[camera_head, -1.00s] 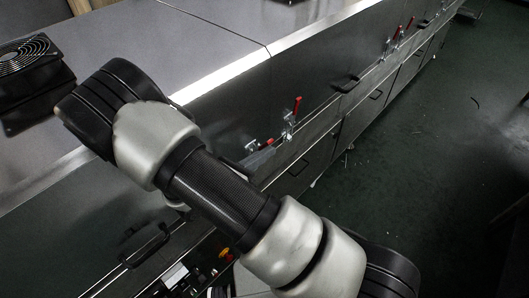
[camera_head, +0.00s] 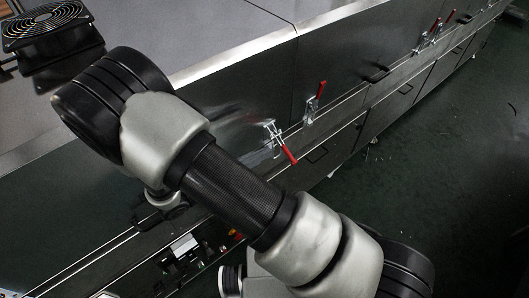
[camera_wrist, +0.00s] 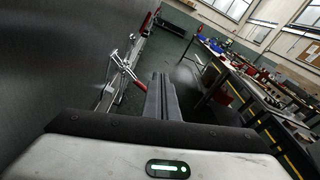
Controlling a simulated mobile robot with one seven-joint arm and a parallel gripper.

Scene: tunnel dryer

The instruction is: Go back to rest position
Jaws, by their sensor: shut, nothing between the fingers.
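My gripper (camera_wrist: 162,97) shows in the wrist view with its two dark fingers together and nothing between them. It is in the air beside the dark metal side of the dryer (camera_wrist: 45,50). A clamp with a red handle (camera_wrist: 122,68) on the dryer's side is just left of my fingers in that view; I cannot tell whether they touch. In the head view my arm crosses the picture in front of the dryer (camera_head: 240,25), and my gripper is hidden there. Two red-handled clamps, one with its handle up (camera_head: 315,100) and one with its handle down (camera_head: 283,145), show right of my arm.
A black fan (camera_head: 48,25) stands on the dryer at the upper left. More red-handled clamps (camera_head: 428,38) line the dryer farther off. The green floor (camera_head: 430,150) is clear at the right. A workbench (camera_wrist: 245,85) with tools stands across the aisle in the wrist view.

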